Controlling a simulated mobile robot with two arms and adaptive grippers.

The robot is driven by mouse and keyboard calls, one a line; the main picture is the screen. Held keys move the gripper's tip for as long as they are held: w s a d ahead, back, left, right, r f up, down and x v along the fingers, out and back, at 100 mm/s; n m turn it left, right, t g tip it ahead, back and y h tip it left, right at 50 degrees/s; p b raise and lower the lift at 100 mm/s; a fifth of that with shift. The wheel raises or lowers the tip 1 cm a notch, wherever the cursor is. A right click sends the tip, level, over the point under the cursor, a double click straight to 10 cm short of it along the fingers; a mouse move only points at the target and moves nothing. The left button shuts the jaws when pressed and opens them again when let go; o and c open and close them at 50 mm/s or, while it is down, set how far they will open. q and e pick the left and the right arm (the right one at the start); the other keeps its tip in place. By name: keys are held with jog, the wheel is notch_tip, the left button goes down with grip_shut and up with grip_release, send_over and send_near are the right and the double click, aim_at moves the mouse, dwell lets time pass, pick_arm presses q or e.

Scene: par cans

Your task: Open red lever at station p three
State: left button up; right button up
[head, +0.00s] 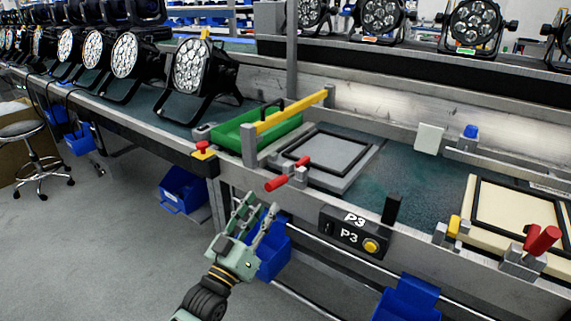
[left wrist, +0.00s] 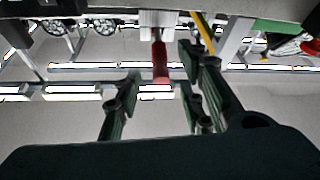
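A red lever (head: 287,175) sticks out over the front edge of the bench, left of the black P3 panel (head: 353,232). It belongs to a grey clamp beside a grey plate with a black frame (head: 325,152). My left gripper (head: 255,212) is just below and left of this lever, its fingers apart and pointing up toward the bench. In the left wrist view the red lever (left wrist: 160,62) shows beyond the open fingers (left wrist: 155,95), roughly in line with the gap between them. I see no contact. My right gripper is out of view.
A green tray (head: 258,125) with a yellow bar (head: 290,111) lies left of the plate. A red button (head: 203,149) is on the bench edge. Other red levers (head: 541,240) are at the right. Blue bins (head: 272,250) hang below.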

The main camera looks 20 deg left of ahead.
aim_at(276, 184)
pick_arm(q)
jog(key=x, duration=0.6)
jog(key=shift+w+r, duration=0.15)
jog(key=shift+r, duration=0.3)
jog(key=shift+b+x, duration=0.3)
jog(key=shift+x, duration=0.45)
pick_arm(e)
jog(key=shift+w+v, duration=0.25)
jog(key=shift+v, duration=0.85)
pick_arm(q)
jog(key=shift+c, duration=0.5)
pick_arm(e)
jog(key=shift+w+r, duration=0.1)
pick_arm(q)
grip_shut()
